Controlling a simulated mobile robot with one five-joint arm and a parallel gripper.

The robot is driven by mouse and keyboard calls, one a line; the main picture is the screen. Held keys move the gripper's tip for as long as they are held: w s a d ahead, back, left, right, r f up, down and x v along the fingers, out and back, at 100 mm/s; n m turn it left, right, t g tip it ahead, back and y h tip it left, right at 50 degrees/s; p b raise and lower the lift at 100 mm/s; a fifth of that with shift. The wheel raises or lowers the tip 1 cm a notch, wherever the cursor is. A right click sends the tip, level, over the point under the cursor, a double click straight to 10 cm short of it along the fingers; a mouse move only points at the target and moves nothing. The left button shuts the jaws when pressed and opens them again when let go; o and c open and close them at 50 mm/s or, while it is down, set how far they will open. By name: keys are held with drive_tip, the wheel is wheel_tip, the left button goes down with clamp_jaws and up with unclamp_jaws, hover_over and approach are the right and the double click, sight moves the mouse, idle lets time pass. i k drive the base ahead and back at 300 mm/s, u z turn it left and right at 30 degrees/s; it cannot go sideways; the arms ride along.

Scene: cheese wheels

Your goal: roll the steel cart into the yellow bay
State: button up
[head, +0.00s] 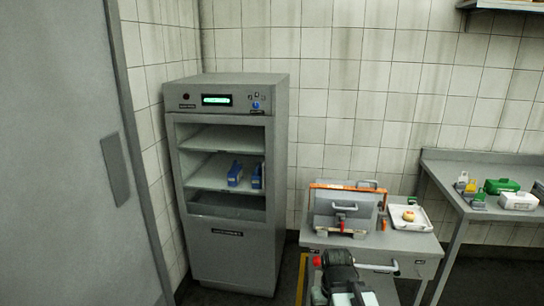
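What appears to be the steel cart (412,243) stands right of centre, against the tiled wall, with a grey top and a bar handle (372,267) on its near side. A short yellow strip (301,278) shows on the dark floor at the cart's left; the rest of the yellow bay is hidden or out of view. My gripper (338,260), dark with a red part beside it, is in front of the cart's near side, close to the handle. I cannot tell whether it touches the handle, and its fingers are not clear.
On the cart are a grey case with orange edging (345,203) and a white tray (417,218) with a round item. A tall grey cabinet (232,250) stands left, holding blue items. A grey bench (480,168) is at right. A grey door (60,150) fills the left.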

sight(380, 256)
drive_tip(key=u, duration=2.7)
drive_tip(key=k, duration=0.75)
drive_tip(key=z, duration=1.3)
drive_tip(key=i, duration=0.5)
drive_tip(key=u, duration=0.1)
